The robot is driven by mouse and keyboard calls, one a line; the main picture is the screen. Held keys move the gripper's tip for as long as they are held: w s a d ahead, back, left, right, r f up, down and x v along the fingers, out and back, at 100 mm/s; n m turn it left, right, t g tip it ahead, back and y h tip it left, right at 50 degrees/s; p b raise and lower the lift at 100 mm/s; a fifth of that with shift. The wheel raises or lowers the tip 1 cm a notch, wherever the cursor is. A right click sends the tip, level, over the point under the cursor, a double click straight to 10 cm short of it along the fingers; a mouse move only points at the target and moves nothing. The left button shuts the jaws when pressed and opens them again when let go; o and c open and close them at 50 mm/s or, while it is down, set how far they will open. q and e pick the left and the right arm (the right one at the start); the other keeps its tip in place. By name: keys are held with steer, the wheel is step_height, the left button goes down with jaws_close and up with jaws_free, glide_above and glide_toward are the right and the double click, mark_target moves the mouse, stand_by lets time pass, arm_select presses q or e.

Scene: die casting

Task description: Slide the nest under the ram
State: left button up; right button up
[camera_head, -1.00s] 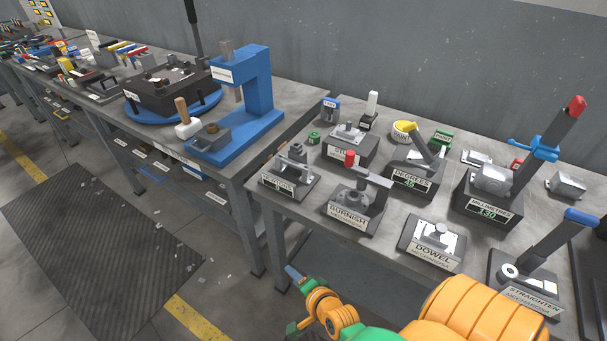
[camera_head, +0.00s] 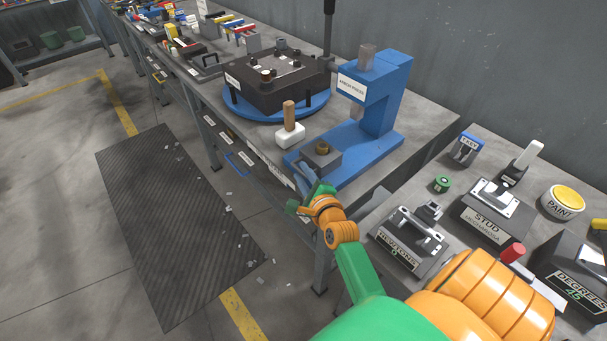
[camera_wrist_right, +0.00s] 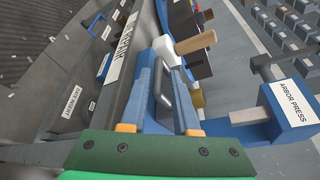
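The nest (camera_head: 322,157) is a small grey block with a bronze ring-like part on top. It sits on the front end of the blue arbor press (camera_head: 380,110) base, in front of the ram (camera_head: 357,110), which hangs above the base. My right gripper (camera_head: 307,182) is at the near edge of the press base, close to the nest. My left gripper is out of view.
A white block with a wooden handle (camera_head: 289,128) stands just left of the press base. A dark fixture (camera_head: 275,85) on a blue round plate is behind it. Another bench with a Newtons gauge (camera_head: 408,240) and a stud station (camera_head: 494,208) is at right.

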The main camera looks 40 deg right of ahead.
steer(key=shift+w, duration=0.1)
jaws_close()
steer(key=shift+f, duration=0.1)
steer(key=shift+w+d, duration=0.1)
stand_by(0.9)
